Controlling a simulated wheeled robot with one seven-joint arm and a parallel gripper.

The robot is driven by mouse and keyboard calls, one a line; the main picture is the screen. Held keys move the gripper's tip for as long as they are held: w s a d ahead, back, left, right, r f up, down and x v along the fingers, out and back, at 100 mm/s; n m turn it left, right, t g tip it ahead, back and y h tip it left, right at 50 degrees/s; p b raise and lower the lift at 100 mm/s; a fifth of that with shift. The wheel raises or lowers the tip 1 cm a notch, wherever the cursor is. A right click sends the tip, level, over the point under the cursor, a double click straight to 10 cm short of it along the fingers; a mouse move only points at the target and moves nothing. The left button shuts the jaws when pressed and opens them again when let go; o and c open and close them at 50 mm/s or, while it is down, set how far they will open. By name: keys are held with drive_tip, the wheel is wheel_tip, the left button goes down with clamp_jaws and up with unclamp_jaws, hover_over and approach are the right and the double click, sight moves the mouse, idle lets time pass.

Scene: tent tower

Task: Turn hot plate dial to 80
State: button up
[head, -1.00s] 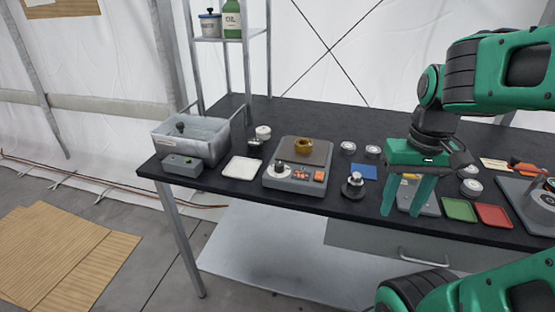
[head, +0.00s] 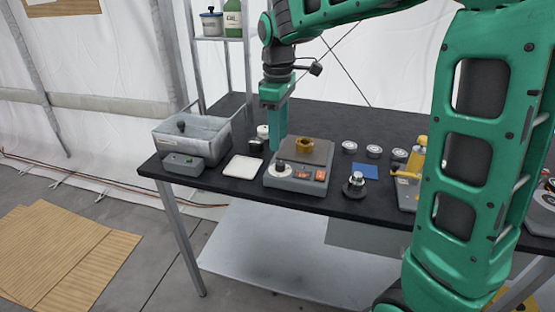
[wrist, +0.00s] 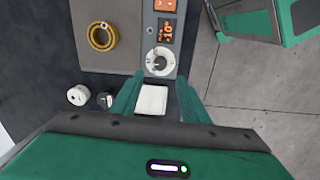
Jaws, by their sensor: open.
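The hot plate (head: 312,182) is a grey box on the black table, with a darker top plate. A round white dial (head: 280,169) with a dark knob sits at the left of its front panel, beside an orange display (head: 302,175). The dial also shows in the wrist view (wrist: 160,62), next to the display (wrist: 167,31), which seems to read about -10. A brass ring-shaped piece (head: 305,145) rests on the plate. My gripper (head: 277,145) points down above the table, behind and left of the dial. In the wrist view its open fingers (wrist: 158,98) straddle a white tray below, with nothing held.
The white tray (head: 243,167) lies left of the hot plate. A metal basin (head: 192,135) with a small grey box (head: 181,164) stands at the left end. A dark knobbed item (head: 354,186) and a blue pad (head: 365,171) lie right. Small jars (wrist: 78,95) stand behind the tray.

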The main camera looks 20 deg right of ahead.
sight(280, 163)
wheel_tip(280, 163, down, 8)
drive_tip(key=shift+w+d+f, duration=0.15)
drive_tip(key=shift+f, duration=0.1)
clamp_jaws()
